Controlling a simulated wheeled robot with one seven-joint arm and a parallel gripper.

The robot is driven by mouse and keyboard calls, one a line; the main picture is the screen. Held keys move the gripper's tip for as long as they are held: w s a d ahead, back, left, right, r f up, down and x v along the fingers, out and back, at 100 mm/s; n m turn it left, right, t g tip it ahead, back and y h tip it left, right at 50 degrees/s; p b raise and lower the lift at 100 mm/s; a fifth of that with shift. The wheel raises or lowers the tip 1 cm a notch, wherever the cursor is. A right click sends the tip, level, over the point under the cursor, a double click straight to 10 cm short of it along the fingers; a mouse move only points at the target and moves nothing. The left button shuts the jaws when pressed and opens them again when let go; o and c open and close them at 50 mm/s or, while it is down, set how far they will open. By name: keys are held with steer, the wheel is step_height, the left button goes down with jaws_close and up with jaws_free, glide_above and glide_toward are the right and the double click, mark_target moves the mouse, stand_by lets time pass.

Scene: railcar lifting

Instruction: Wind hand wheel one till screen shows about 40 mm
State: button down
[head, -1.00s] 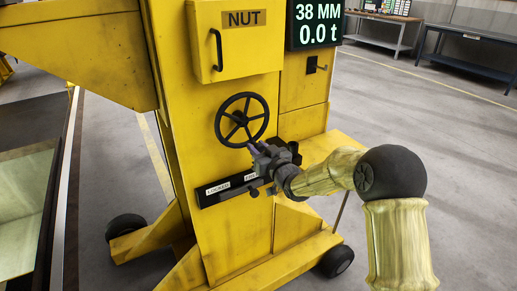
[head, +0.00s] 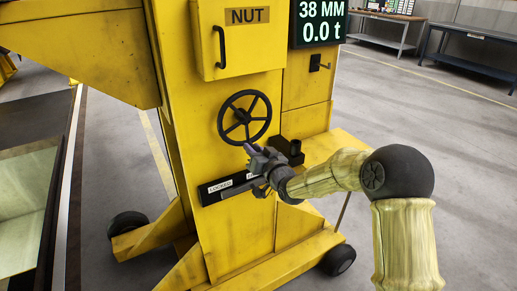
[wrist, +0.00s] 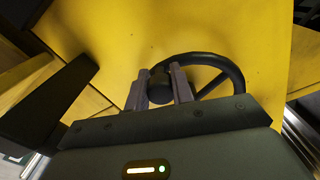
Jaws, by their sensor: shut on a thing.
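The black spoked hand wheel (head: 265,116) is on the front of the yellow lifting column (head: 240,225). In the wrist view its rim (wrist: 232,72) curves up to the right from my gripper. My gripper (head: 250,153) is at the wheel's lower edge. In the wrist view my gripper's fingers (wrist: 159,84) are shut on a dark round knob (wrist: 158,92), the wheel's handle. The screen (head: 319,22) at the upper right of the column reads 38 MM and 0.0 t.
A yellow box marked NUT (head: 240,50) is above the wheel. A black plate marked LOCKED (head: 218,190) is below it, partly hidden by my gripper. A small black bracket (head: 290,150) is to the right. Grey floor and workbenches (head: 468,52) lie behind.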

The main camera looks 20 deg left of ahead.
mark_target(229, 143)
steer(key=s+a+r+m, duration=0.1)
steer(key=m, duration=0.2)
steer(key=s+a+m, duration=0.2)
steer(key=m, duration=0.1)
steer(key=s+a+r+m, duration=0.1)
steer(key=s+m, duration=0.1)
steer(key=m, duration=0.2)
steer(key=shift+s+a+r, duration=0.1)
steer(key=shift+a+r, duration=0.05)
steer(key=shift+r, duration=0.2)
steer(key=shift+s+a+r+m, duration=0.25)
steer(key=shift+r+m, duration=0.2)
steer(key=shift+m, duration=0.25)
steer(key=shift+s+a+r+m, duration=0.25)
steer(key=shift+r+m, duration=0.15)
steer(key=shift+m, duration=0.3)
steer(key=c, duration=1.2)
jaws_free()
steer(key=shift+d, duration=0.15)
